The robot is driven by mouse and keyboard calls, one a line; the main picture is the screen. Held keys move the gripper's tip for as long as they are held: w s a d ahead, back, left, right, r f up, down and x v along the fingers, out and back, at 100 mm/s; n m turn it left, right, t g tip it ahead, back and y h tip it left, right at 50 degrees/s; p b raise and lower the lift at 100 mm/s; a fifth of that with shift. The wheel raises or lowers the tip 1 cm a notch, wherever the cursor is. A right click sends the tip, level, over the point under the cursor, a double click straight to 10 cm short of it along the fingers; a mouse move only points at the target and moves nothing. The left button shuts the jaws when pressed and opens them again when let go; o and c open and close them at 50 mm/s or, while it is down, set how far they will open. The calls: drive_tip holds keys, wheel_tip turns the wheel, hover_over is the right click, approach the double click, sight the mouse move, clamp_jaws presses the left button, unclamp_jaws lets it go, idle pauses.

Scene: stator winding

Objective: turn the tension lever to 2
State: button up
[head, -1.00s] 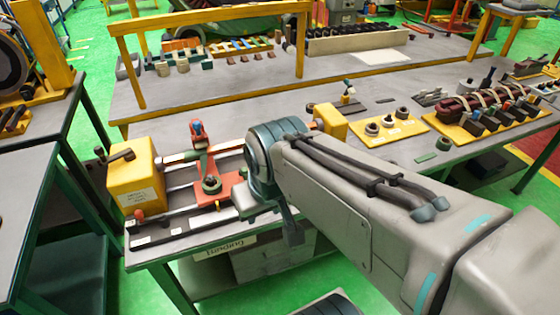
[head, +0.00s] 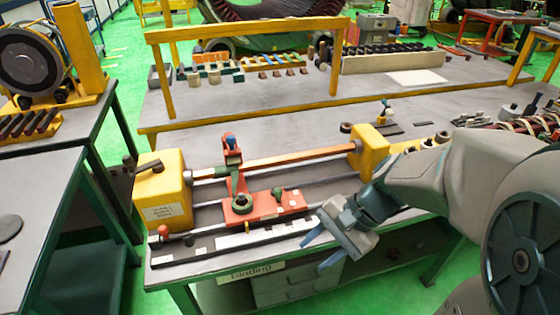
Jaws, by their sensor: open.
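The winding machine on the bench has a yellow box (head: 165,200) at its left end, with a dark crank handle on top. A red-knobbed lever (head: 163,231) stands low at the machine's front left, by a dark strip with small white plates. I cannot read any numbers there, nor tell for sure that this is the tension lever. A red carriage (head: 262,207) with a green ring and a small green knob sits on the rails. My gripper (head: 320,250) is open and empty, in front of the machine's right part, apart from the lever and to its right.
A second yellow box (head: 369,150) ends the machine at the right. A yellow frame (head: 250,35) spans the back bench, with coils and tools behind it. A green-framed table (head: 40,195) stands at the left, across a gap.

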drive_tip(key=w+a+f+m+y+b, duration=0.1)
drive_tip(key=w+a+f+m+y, duration=0.15)
drive_tip(key=w+m+y, duration=0.2)
drive_tip(key=m+t+y+b, duration=0.35)
drive_tip(key=m+t, duration=0.65)
drive_tip(key=m, duration=0.4)
approach(279, 191)
drive_tip(key=shift+y, duration=0.4)
drive_tip(key=x, duration=0.3)
drive_tip(key=f+p+x, duration=0.1)
drive_tip(key=x, duration=0.3)
drive_tip(key=p+x, duration=0.1)
drive_tip(key=x, duration=0.2)
drive_tip(key=shift+w+f, duration=0.25)
drive_tip(key=shift+w, duration=0.2)
drive_tip(key=shift+c, duration=0.3)
clamp_jaws()
